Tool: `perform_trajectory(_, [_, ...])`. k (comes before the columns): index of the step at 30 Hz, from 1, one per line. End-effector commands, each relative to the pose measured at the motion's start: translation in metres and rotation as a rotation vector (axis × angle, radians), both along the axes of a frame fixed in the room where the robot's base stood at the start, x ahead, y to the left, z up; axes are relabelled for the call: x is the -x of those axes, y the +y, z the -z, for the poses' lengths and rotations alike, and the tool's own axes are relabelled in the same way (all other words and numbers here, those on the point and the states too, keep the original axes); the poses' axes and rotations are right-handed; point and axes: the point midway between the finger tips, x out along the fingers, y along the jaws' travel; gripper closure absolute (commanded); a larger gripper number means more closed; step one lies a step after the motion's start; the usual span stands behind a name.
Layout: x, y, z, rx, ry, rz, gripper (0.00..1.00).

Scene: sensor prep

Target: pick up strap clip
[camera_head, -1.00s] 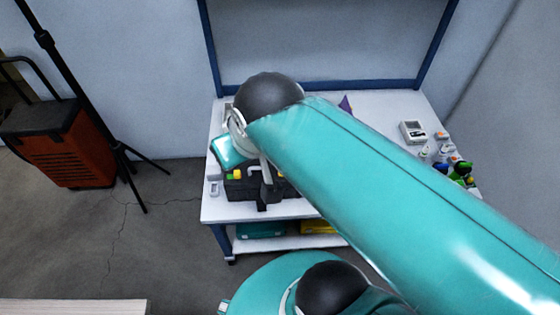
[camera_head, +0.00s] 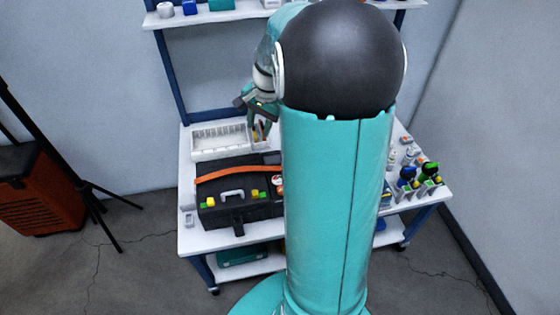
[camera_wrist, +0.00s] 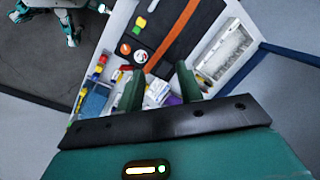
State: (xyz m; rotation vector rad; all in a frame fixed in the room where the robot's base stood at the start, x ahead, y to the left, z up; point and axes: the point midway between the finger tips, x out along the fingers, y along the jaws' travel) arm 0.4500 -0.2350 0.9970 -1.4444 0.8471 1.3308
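I cannot make out a strap clip for certain. An orange strap (camera_head: 238,172) runs across the black case (camera_head: 262,208) on the white workbench, and it also shows in the wrist view (camera_wrist: 172,38). A pale grey handle-shaped piece (camera_head: 232,194) lies on the case between yellow and green bits. My gripper (camera_wrist: 160,85) has its two dark green fingers apart with nothing held. It is above the bench, with small items and white packets (camera_wrist: 157,93) visible below. In the head view my gripper (camera_head: 260,114) is above the back of the bench, partly hidden by my arm.
A white compartment tray (camera_head: 220,138) is at the bench's back left, beside a cup of tools (camera_head: 260,135). Bottles and blue and green items (camera_head: 420,175) stand at the right. A shelf (camera_head: 215,15) hangs above. A tripod and orange case (camera_head: 35,195) stand left.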

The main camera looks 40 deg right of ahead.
Motion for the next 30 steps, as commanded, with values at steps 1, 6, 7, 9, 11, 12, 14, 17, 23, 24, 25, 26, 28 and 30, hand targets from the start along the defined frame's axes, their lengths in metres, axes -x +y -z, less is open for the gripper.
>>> perform_trajectory(1, [-0.001, -0.022, 0.018, -0.033, 0.021, 0.074, 0.64])
perform_trajectory(6, [0.002, -0.085, 0.074, -0.144, 0.072, 0.323, 0.64])
perform_trajectory(7, [0.004, -0.096, 0.085, -0.164, 0.081, 0.365, 0.64])
perform_trajectory(9, [0.011, -0.121, 0.111, -0.211, 0.102, 0.469, 0.64])
perform_trajectory(11, [0.018, -0.14, 0.133, -0.251, 0.117, 0.554, 0.64])
perform_trajectory(12, [0.023, -0.152, 0.147, -0.275, 0.127, 0.606, 0.64])
perform_trajectory(14, [0.03, -0.166, 0.165, -0.308, 0.139, 0.673, 0.64])
perform_trajectory(17, [0.039, -0.181, 0.186, -0.344, 0.151, 0.752, 0.64])
perform_trajectory(23, [0.042, -0.186, 0.205, -0.364, 0.158, 0.793, 0.64])
perform_trajectory(24, [0.041, -0.183, 0.21, -0.365, 0.16, 0.792, 0.64])
perform_trajectory(25, [0.04, -0.181, 0.215, -0.365, 0.161, 0.791, 0.64])
perform_trajectory(26, [0.039, -0.179, 0.22, -0.366, 0.16, 0.791, 0.64])
perform_trajectory(28, [0.036, -0.174, 0.233, -0.365, 0.161, 0.79, 0.64])
perform_trajectory(30, [0.033, -0.17, 0.245, -0.365, 0.16, 0.79, 0.64])
